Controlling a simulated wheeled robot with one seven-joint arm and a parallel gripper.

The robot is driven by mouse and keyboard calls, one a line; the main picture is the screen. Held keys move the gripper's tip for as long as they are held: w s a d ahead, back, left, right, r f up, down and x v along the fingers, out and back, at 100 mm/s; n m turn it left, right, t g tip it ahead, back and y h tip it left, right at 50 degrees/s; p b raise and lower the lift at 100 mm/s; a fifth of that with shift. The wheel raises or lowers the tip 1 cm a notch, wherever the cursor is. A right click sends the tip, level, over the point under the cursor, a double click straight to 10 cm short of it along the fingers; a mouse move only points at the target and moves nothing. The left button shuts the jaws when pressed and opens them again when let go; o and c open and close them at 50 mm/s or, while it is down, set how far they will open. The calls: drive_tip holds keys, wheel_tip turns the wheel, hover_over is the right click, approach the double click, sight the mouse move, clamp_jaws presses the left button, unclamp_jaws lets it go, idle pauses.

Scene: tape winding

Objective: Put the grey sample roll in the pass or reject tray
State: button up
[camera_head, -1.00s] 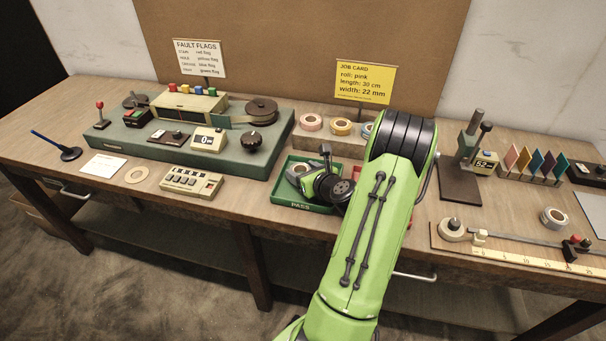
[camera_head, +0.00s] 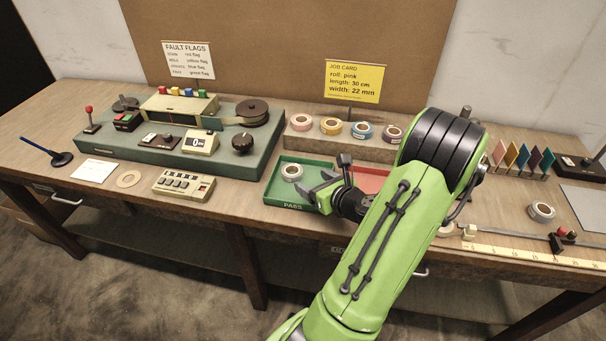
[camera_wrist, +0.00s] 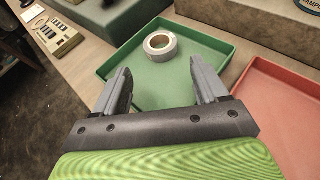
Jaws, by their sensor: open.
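The grey sample roll (camera_head: 291,172) lies flat in the green PASS tray (camera_head: 279,196), toward its back left part. In the wrist view the roll (camera_wrist: 160,46) rests on the bare floor of the green tray (camera_wrist: 221,58), near the back. The red tray (camera_head: 371,180) stands right of the green one and is partly hidden by my arm; it looks empty in the wrist view (camera_wrist: 276,112). My gripper (camera_head: 322,187) is open and empty over the front right of the green tray. In the wrist view its fingers (camera_wrist: 163,87) are spread apart, and the roll lies beyond them, untouched.
A rack of coloured tape rolls (camera_head: 342,145) stands behind the trays. The green winding machine (camera_head: 225,160) and a keypad box (camera_head: 183,184) are to the left. Another grey roll (camera_head: 541,212) and a ruler strip (camera_head: 530,255) lie at the right.

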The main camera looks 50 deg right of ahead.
drive_tip(key=shift+v, duration=0.75)
drive_tip(key=w+a+n+y, duration=0.1)
drive_tip(key=a+n, duration=0.1)
drive_tip(key=w+a+r+n+y, duration=0.1)
drive_tip(key=w+a+n, duration=0.1)
drive_tip(key=n, duration=0.1)
drive_tip(key=w+a+n+y, duration=0.1)
drive_tip(key=w+a+n, duration=0.1)
drive_tip(key=a, duration=0.1)
drive_tip(key=shift+w+r+n+y, duration=0.1)
drive_tip(key=shift+r+n+y, duration=0.05)
drive_tip(key=shift+n+y, duration=0.2)
drive_tip(key=w+a+r+n+g+y, duration=0.1)
drive_tip(key=a+n+g+y, duration=0.15)
drive_tip(key=a+n, duration=0.55)
drive_tip(key=w+a+r+n+g+y, duration=0.1)
drive_tip(key=a+r+n+g, duration=0.15)
drive_tip(key=a+n, duration=0.55)
drive_tip(key=s+a+r+n+g+h, duration=0.1)
drive_tip(key=s+a+r+n, duration=0.2)
drive_tip(key=s+n, duration=0.3)
drive_tip(key=s+a+r+n+h, duration=0.1)
drive_tip(key=s+a+r+n, duration=0.3)
drive_tip(key=n, duration=0.6)
drive_tip(key=shift+s+a+n+g, duration=0.35)
drive_tip(key=shift+s+a+g, duration=0.05)
drive_tip(key=shift+s+a, duration=0.6)
drive_tip(key=shift+r, duration=0.1)
